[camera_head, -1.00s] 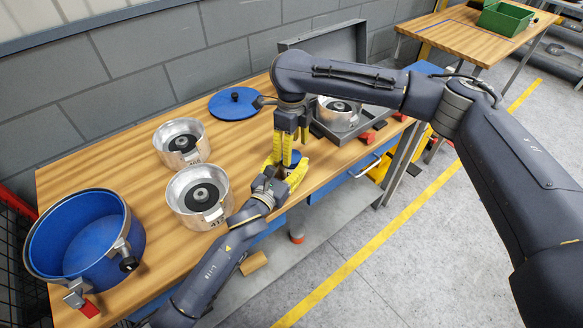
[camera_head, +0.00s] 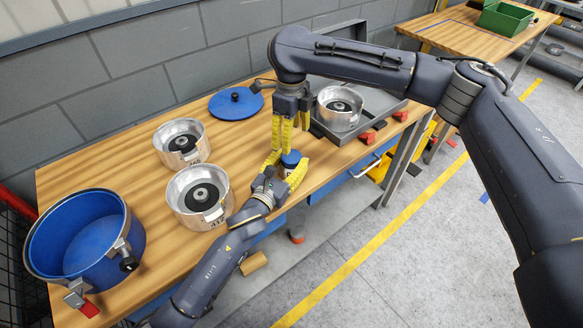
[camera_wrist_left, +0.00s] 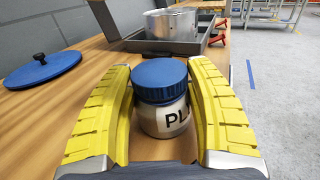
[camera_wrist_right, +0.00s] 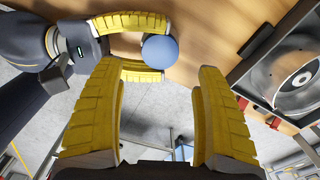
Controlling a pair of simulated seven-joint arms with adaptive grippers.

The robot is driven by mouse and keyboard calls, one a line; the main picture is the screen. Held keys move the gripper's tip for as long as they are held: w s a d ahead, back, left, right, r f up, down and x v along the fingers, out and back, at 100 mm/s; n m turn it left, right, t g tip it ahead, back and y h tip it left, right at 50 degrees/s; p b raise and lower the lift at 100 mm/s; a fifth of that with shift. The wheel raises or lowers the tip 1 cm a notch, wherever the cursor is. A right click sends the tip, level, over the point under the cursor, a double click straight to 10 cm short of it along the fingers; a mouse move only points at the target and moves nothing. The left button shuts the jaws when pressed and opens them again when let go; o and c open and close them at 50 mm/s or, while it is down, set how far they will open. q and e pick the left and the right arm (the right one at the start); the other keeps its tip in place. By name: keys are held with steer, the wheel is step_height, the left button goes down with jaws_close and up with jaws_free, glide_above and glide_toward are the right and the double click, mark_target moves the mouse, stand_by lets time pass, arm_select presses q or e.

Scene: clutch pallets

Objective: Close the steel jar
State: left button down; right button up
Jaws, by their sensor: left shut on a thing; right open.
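The steel jar (camera_wrist_left: 163,118) stands upright on the table with a label reading "PL". Its blue lid (camera_wrist_left: 160,78) sits on top and looks level; how tightly it is screwed I cannot tell. My left gripper (camera_head: 287,165) is shut around the jar's sides, one yellow finger on each side. The lid also shows from above in the right wrist view (camera_wrist_right: 159,51), between the left gripper's fingers. My right gripper (camera_head: 289,137) is open and empty above the jar, apart from the lid, its fingers pointing down.
A grey case (camera_head: 325,138) with a metal housing (camera_head: 340,108) stands just right of the grippers. Two more metal housings (camera_head: 183,143) (camera_head: 198,197), a blue pot (camera_head: 45,245) and a blue pot lid (camera_head: 236,104) occupy the left.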

mark_target(291, 156)
arm_select(q)
steer(key=shift+f, duration=0.25)
arm_select(e)
steer(key=shift+f, duration=4)
arm_select(q)
steer(key=shift+f, duration=0.1)
arm_select(e)
steer(key=c, duration=1.3)
steer(key=o, duration=1.2)
